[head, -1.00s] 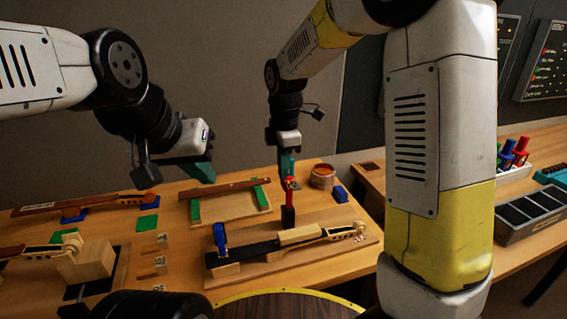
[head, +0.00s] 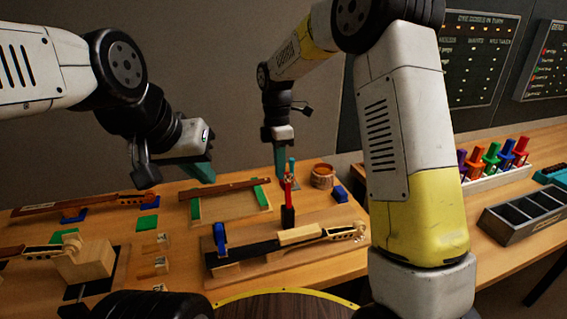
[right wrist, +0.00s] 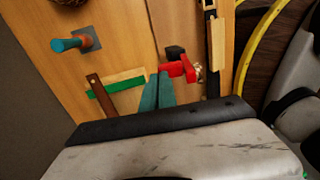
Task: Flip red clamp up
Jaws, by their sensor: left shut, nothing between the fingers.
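The red clamp (head: 288,190) stands upright on its black base (head: 288,216) at the back edge of the violin work board. In the right wrist view the red clamp (right wrist: 180,68) shows just beyond and right of the fingertips. My right gripper (head: 280,176) points down just behind and left of the clamp top. In the right wrist view its teal fingers (right wrist: 158,78) lie side by side, closed with nothing visible between them. I cannot tell whether they touch the clamp. My left gripper (head: 203,176) is shut and empty, above the table at the left.
A blue clamp (head: 220,238) stands at the left end of the board holding a violin neck (head: 300,236). Behind are a wooden frame with green pads (head: 196,210), a teal peg (right wrist: 68,44), a pot (head: 322,177) and a blue block (head: 340,194).

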